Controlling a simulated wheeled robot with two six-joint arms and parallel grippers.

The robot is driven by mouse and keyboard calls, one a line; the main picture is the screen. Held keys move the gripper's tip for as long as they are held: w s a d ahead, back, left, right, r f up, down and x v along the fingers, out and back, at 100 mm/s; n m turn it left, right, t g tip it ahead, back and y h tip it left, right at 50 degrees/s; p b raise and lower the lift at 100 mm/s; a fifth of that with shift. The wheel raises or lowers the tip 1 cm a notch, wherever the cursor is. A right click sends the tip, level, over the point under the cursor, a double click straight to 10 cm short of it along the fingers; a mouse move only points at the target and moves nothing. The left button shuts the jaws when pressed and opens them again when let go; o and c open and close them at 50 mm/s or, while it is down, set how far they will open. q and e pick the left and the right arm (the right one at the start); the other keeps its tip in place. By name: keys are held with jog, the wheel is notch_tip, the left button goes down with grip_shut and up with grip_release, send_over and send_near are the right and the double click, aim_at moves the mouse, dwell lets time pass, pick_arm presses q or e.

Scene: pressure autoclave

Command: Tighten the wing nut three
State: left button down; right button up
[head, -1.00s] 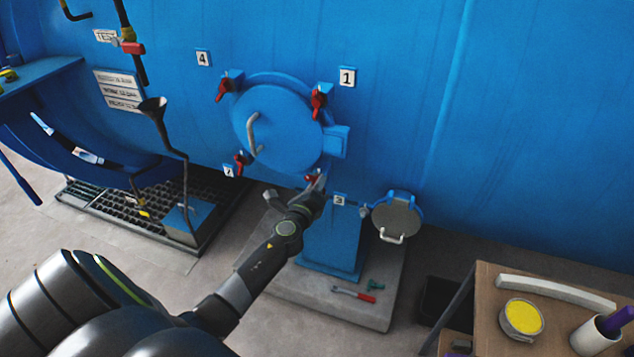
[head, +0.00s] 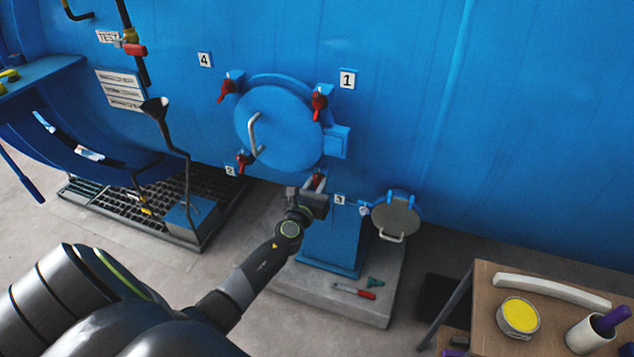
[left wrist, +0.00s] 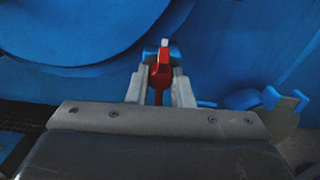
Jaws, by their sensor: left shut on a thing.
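The red wing nut three (head: 318,180) sits at the lower right of the round blue door (head: 280,130), beside the label 3 (head: 339,200). My left gripper (head: 316,184) reaches it from below and is shut on it. In the left wrist view the red wing nut (left wrist: 160,74) stands between the two grey fingers of my left gripper (left wrist: 160,88), with a pale bolt end above it. The fingers hide part of the nut in the head view. My right gripper is not in view.
Other red wing nuts sit by label 1 (head: 347,80), label 4 (head: 205,60) and label 2 (head: 230,170). A small round hatch (head: 396,216) stands right of the gripper. A red-handled tool (head: 354,291) lies on the plinth. A wooden table (head: 480,310) is at the lower right.

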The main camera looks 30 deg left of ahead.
pick_arm(q)
jog(key=shift+f+m, duration=0.15)
jog(key=shift+m, duration=0.25)
jog(key=c, duration=1.3)
grip_release()
jog(key=shift+b+v, duration=0.3)
jog(key=shift+v, duration=8.45)
jog(key=shift+a, duration=0.15)
